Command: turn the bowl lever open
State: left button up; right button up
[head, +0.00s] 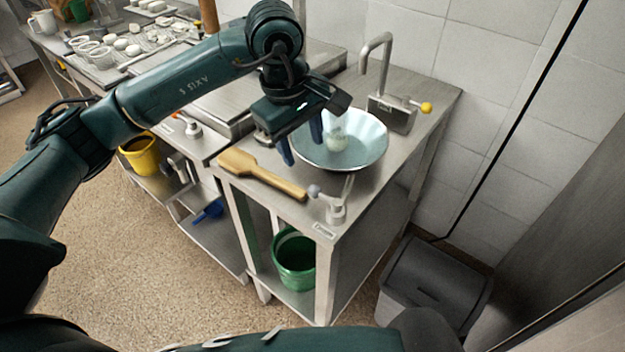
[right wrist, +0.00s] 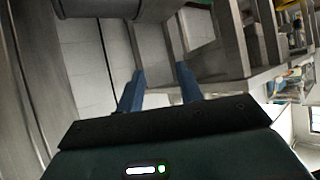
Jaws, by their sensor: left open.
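A wide metal bowl (head: 368,153) sits on the steel counter, with a pale round object (head: 336,140) showing inside it. A spout fixture behind it has a yellow-knobbed lever (head: 426,107) on its right side. A small metal valve (head: 336,210) at the counter's front corner has a lever with a grey knob (head: 314,190). I cannot tell which is the bowl lever. My left gripper (head: 302,152) is open and empty above the bowl's left edge, apart from both levers. My right gripper (right wrist: 160,70) is open and empty in the right wrist view.
A wooden paddle (head: 262,174) lies on the counter in front of the bowl, near the valve. A green bucket (head: 295,262) stands on the shelf below. A grey bin (head: 433,285) stands at the right. A yellow bucket (head: 140,155) is at the left.

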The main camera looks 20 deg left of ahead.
aim_at(314, 187)
pick_arm(q)
jog(key=f, duration=0.4)
jog(key=w+d+f+p, duration=0.1)
jog(key=f, duration=0.3)
jog(key=w+f, duration=0.1)
jog(key=f, duration=0.3)
jog(key=shift+d+f+p, duration=0.25)
jog(key=shift+f+p, duration=0.05)
jog(key=shift+p, duration=0.1)
jog(key=shift+c, duration=0.5)
grip_shut()
